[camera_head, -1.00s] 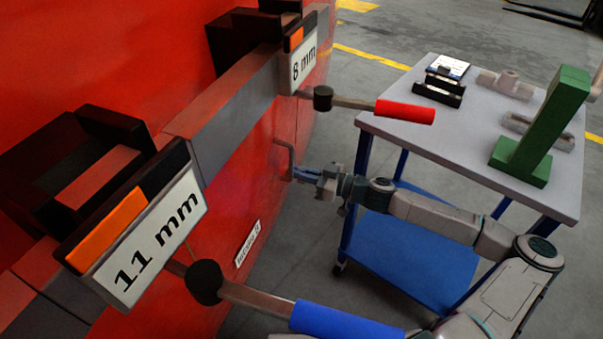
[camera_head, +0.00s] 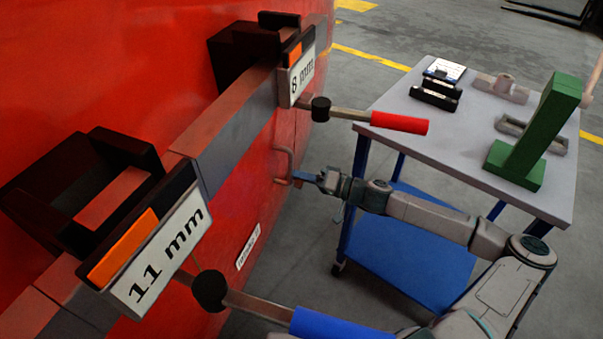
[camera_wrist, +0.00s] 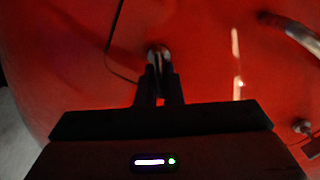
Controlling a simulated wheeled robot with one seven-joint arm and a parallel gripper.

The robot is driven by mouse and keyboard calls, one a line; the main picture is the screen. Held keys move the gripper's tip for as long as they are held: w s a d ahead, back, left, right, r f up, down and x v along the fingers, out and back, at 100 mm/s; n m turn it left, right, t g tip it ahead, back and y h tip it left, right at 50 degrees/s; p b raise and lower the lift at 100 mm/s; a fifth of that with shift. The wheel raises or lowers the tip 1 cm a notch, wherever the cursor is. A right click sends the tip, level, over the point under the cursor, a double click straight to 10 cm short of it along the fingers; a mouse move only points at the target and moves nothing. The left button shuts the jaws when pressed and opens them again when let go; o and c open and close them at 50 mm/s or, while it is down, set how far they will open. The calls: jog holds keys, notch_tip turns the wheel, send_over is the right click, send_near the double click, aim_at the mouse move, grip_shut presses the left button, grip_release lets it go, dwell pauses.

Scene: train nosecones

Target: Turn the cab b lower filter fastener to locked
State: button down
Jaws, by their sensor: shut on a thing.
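The fastener (camera_wrist: 158,52) is a small round metallic piece on the red panel in the wrist view. My gripper (camera_wrist: 159,68) is shut on it, with both narrow fingertips close together at its face. The fingers cover part of the fastener, so its exact angle cannot be told. In the head view my gripper (camera_head: 297,179) reaches the red panel just beside a bent metal handle (camera_head: 284,165). The fastener is too small and hidden to make out there.
A second small fastener (camera_wrist: 303,127) and a curved metal handle (camera_wrist: 295,32) show at the wrist view's right. Levers with red (camera_head: 400,123) and blue (camera_head: 340,322) grips stick out from the red nosecone. A blue-legged table (camera_head: 470,165) holds a green block (camera_head: 533,140).

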jog(key=m+p, duration=0.1)
jog(key=m, duration=0.2)
jog(key=shift+m, duration=0.3)
jog(key=shift+w+f+m+p, duration=0.1)
jog(key=shift+f+m+p, duration=0.15)
jog(key=shift+m+p, duration=0.75)
jog(key=shift+m, duration=0.4)
jog(key=shift+f, duration=0.1)
jog(key=c, duration=1.6)
grip_release()
jog(key=v, duration=1.3)
jog(key=shift+s+d+b, duration=0.2)
jog(key=shift+d+b, duration=0.15)
